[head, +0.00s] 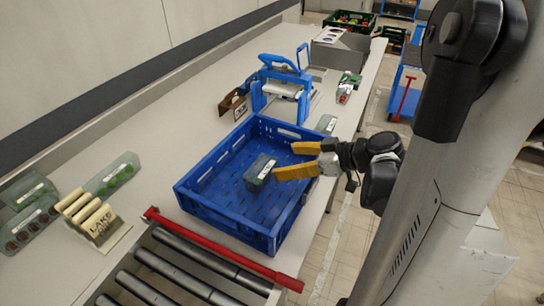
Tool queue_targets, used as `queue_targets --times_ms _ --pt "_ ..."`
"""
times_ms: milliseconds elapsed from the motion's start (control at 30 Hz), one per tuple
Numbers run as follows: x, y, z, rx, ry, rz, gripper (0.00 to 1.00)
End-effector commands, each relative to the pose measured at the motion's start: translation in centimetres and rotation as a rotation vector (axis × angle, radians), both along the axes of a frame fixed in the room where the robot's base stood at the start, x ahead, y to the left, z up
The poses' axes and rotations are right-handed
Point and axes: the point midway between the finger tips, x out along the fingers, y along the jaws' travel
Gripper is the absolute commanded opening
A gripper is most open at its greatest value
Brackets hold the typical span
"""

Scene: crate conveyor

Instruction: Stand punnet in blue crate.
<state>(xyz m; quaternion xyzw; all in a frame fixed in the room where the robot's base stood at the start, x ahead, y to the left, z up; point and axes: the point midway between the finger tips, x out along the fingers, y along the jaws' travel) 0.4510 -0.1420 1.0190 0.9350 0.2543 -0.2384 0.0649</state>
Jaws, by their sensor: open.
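The blue crate (206,207) stands on the table in the middle of the head view, just behind the roller conveyor. One dark green punnet (260,170) with a pale label is inside the crate, near its middle. My gripper (283,160) reaches in from the right over the crate's right wall. Its two yellow fingers are spread open and point left, with the fingertips close to the punnet's right side. I cannot tell whether a finger touches it. More punnets, such as a clear green one (113,176), stand at the left of the table.
A red bar (220,248) and metal rollers (180,272) lie in front of the crate. Cream blocks in a holder (100,225) stand at left. A blue-framed device (283,88) and a small brown box (233,103) stand behind the crate. The table's left back is clear.

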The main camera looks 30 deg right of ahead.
Motion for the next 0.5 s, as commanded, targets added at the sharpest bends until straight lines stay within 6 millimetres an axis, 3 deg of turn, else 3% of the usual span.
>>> queue_targets --times_ms 100,267,367,500 --pt "-1.5 -0.9 1.1 0.000 0.000 -0.002 0.81" --pt "-2.3 -1.0 1.6 0.004 0.016 0.000 0.81" --pt "-2.3 0.7 1.5 0.015 0.095 -0.012 0.81" --pt "-2.7 5.3 1.3 0.016 0.302 -0.081 0.81"
